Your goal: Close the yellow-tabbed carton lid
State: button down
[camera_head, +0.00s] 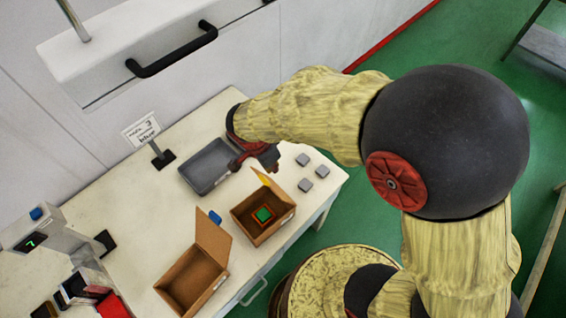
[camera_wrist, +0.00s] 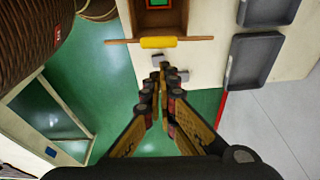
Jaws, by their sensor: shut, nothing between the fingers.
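The yellow-tabbed carton (camera_head: 244,224) is brown and stands open on the table, with a green block in a red surround (camera_head: 263,214) inside. Its lid stands raised at the far right side, with the yellow tab (camera_head: 262,177) at the top. In the wrist view the lid (camera_wrist: 119,41) shows nearly edge-on, with the yellow tab (camera_wrist: 158,42) at its middle. My gripper (camera_head: 268,165) is shut and empty, just beyond the lid; its closed fingertips (camera_wrist: 168,70) also show in the wrist view, below the tab. Whether they touch the lid cannot be told.
A second open carton (camera_head: 184,297) with a blue tab (camera_head: 215,217) stands to the left. Three small grey squares (camera_head: 305,185) lie to the right. A sign (camera_head: 141,128) and a device with a display (camera_head: 32,241) are at left.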

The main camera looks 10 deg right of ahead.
jog(key=s+a+f+t+h+b, duration=0.3)
jog(key=s+a+f+b, duration=0.4)
jog(key=a+b, duration=0.4)
jog(key=shift+a+f+h+b, duration=0.25)
jog(key=shift+h+b, duration=0.65)
jog(key=shift+b, duration=1.55)
jog(key=shift+a+r, duration=0.1)
jog(key=b+v, duration=0.1)
jog(key=v, duration=0.9)
jog(key=shift+s+a+r, duration=0.1)
jog(key=shift+r, duration=0.2)
